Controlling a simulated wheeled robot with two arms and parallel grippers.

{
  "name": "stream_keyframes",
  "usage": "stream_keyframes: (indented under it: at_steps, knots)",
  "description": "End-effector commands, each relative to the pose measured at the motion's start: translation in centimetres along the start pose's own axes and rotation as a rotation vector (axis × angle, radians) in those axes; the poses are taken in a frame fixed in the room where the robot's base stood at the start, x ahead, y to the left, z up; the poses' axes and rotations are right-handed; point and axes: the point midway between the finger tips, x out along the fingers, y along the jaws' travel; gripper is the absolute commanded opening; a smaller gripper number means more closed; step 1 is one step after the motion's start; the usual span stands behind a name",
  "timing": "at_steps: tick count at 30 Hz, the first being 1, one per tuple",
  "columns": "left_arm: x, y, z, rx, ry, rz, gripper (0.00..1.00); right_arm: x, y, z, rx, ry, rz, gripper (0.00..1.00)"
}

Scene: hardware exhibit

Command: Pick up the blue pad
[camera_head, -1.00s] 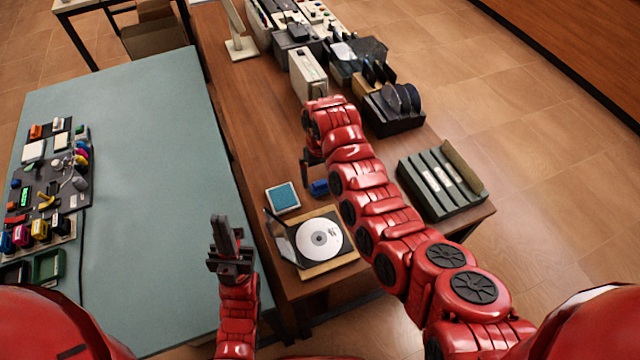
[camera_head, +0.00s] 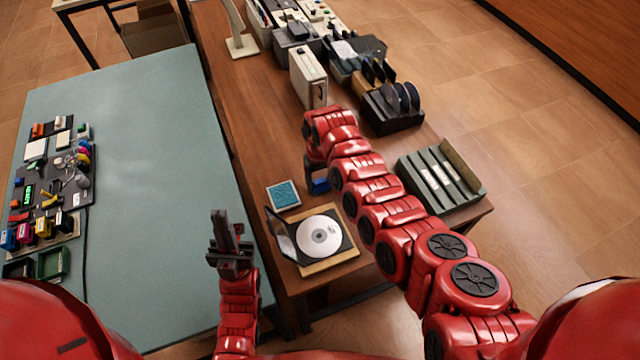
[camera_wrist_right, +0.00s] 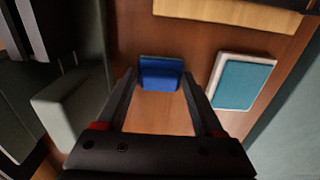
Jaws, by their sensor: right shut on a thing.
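The blue pad (camera_wrist_right: 160,73) is a small dark blue block on the brown table. In the right wrist view it lies between the fingertips of my right gripper (camera_wrist_right: 160,78), which is shut on it. In the head view the blue pad (camera_head: 319,187) shows only in part beside my right gripper (camera_head: 314,178), mostly hidden by the red arm. I cannot tell whether it is clear of the tabletop. My left gripper (camera_head: 229,236) is over the edge of the blue-green table, away from the pad; its finger gap is unclear.
A white-framed teal square (camera_head: 283,195) lies close to the pad. A disc in an open case (camera_head: 320,237) sits on the brown table's near end. A dark green box of binders (camera_head: 440,180) stands at right. A white upright device (camera_head: 308,78) stands behind.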

Motion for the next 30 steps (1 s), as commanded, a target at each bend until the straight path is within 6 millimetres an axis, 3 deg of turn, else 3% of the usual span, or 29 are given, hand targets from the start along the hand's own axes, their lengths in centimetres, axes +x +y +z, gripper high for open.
stream_keyframes:
  at_steps: [1, 3, 4, 5, 17, 24, 30]
  knots:
    - [0.0, 0.0, 0.0, 0.0, 0.0, 0.0, 0.0, 0.0, 0.0, 0.0, 0.0, 0.0, 0.0, 0.28]
    - [0.0, 0.0, 0.0, 0.0, 0.0, 0.0, 0.0, 0.0, 0.0, 0.0, 0.0, 0.0, 0.0, 0.15]
    - [0.0, 0.0, 0.0, 0.0, 0.0, 0.0, 0.0, 0.0, 0.0, 0.0, 0.0, 0.0, 0.0, 0.14]
    - [0.0, 0.0, 0.0, 0.0, 0.0, 0.0, 0.0, 0.0, 0.0, 0.0, 0.0, 0.0, 0.0, 0.05]
    - [-0.3, 0.0, 0.1, 0.0, 0.0, 0.0, 0.0, -0.4, 0.0, 0.0, -0.001, -0.001, 0.0, 0.05]
    - [-2.0, 0.1, 0.3, 0.0, 0.0, 0.0, 0.0, -2.9, 0.1, -0.2, 0.002, 0.008, 0.0, 0.05]
    - [-2.3, 0.1, 0.4, 0.0, 0.0, 0.0, 0.0, -3.5, -1.4, 2.0, -0.003, 0.002, -0.002, 0.05]
